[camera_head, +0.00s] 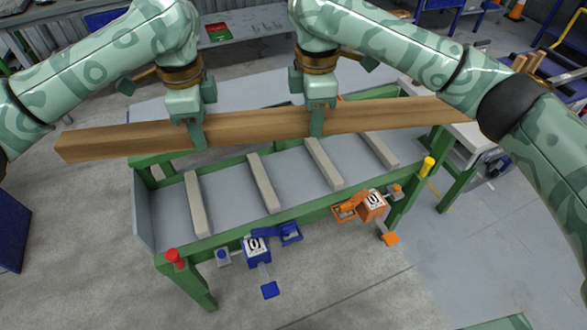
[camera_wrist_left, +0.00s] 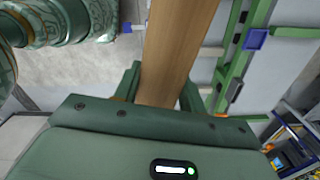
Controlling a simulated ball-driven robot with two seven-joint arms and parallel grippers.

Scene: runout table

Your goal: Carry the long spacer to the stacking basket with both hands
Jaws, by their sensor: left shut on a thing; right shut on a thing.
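The long spacer (camera_head: 255,128) is a long wooden beam. It is held up above the green runout table (camera_head: 230,243), spanning most of the head view and tilted slightly up to the right. My left gripper (camera_head: 197,140) is shut on it left of its middle. My right gripper (camera_head: 316,128) is shut on it further right. In the left wrist view the spacer (camera_wrist_left: 178,50) runs between the fingers of my left gripper (camera_wrist_left: 162,92). The spacer's right part passes behind my right arm. I cannot identify the stacking basket in these views.
The table bed carries several pale crossbars (camera_head: 264,183). A blue counter unit (camera_head: 257,250) and an orange one (camera_head: 372,205) hang on its front rail. A red knob (camera_head: 173,257) and a yellow knob (camera_head: 428,164) top its corners. Grey floor lies in front.

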